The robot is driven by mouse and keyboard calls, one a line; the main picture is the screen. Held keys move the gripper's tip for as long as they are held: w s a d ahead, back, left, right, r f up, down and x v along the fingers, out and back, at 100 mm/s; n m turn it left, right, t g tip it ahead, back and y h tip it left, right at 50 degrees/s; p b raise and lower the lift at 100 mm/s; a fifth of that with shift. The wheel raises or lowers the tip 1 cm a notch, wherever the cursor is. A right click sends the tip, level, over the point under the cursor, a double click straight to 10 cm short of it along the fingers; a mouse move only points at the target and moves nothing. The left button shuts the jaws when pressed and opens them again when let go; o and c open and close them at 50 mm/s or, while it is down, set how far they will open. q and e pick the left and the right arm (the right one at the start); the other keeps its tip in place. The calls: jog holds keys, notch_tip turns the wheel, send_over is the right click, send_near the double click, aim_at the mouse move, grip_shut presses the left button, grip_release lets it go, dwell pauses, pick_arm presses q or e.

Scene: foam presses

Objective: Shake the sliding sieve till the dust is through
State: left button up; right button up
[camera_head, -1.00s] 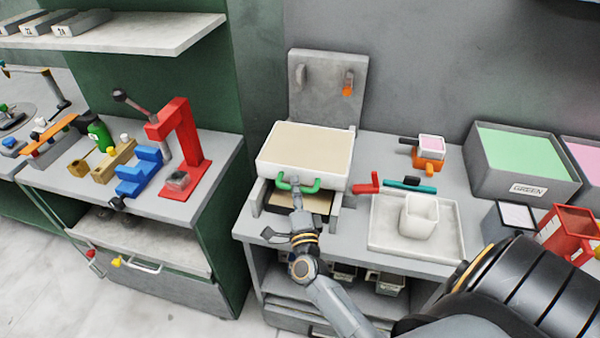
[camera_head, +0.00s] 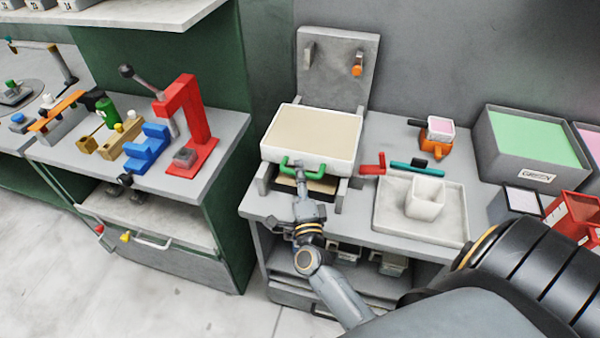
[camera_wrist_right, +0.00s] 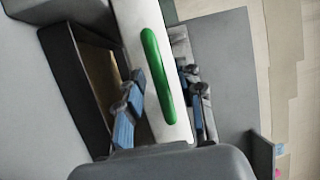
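The sliding sieve (camera_head: 313,134) is a white box frame with a flat beige surface inside. It sits on a grey stand on the bench, in front of an upright grey panel. A green handle (camera_head: 302,164) is on its front; it also shows in the right wrist view (camera_wrist_right: 158,75). My right gripper (camera_head: 300,182) is at this handle. In the wrist view its two blue-padded fingers (camera_wrist_right: 163,88) stand on either side of the handle, with visible gaps, so it looks open around it. A beige-bottomed opening (camera_head: 308,186) shows below the sieve. My left gripper is out of view.
A white tray (camera_head: 388,226) with a white cup (camera_head: 425,197) stands right of the sieve. A red block (camera_head: 373,167) and teal tool (camera_head: 417,168) lie near. A green-filled bin (camera_head: 527,145) is farther right. A red press (camera_head: 190,125) stands on the left bench.

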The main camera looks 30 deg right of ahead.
jog(key=v, duration=1.1)
jog(key=shift+s, duration=0.15)
